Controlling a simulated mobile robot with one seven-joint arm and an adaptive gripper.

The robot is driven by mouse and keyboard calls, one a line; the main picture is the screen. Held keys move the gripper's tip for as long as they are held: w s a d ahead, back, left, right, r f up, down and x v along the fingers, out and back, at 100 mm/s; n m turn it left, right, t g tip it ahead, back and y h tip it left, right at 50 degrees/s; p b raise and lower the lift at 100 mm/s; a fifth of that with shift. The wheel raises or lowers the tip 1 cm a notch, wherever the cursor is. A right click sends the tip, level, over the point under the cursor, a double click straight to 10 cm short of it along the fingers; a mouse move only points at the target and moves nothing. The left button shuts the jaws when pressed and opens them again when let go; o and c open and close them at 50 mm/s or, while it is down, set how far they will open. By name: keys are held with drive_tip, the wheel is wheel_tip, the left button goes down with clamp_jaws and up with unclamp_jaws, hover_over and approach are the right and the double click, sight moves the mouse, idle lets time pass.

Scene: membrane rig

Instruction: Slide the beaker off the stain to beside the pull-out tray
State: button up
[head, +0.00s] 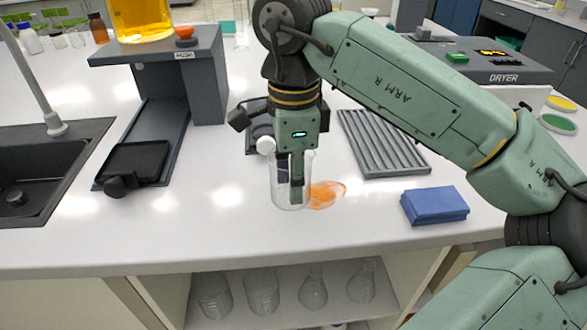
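The clear glass beaker (278,195) stands upright on the white bench, just left of an orange stain (328,194). The stain reaches the beaker's right side; whether any lies under its base I cannot tell. My gripper (296,180) points down at the beaker, with a finger showing through or against the glass. I cannot tell if that finger is inside, in front or behind, nor if the fingers are closed on the glass. The black pull-out tray (138,160) with a round front knob lies on the left, extended from the grey stand.
A grey stand (208,85) carries a jar of yellow liquid (141,18). A ribbed grey rack (384,143) and folded blue cloth (434,205) lie right. The sink (48,165) is far left. Bench between tray and beaker is clear.

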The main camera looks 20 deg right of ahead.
sight(293, 208)
wheel_tip(293, 208, down, 4)
drive_tip(key=shift+r+b, duration=0.1)
drive_tip(key=shift+b, duration=0.65)
drive_tip(key=shift+c, duration=0.3)
clamp_jaws()
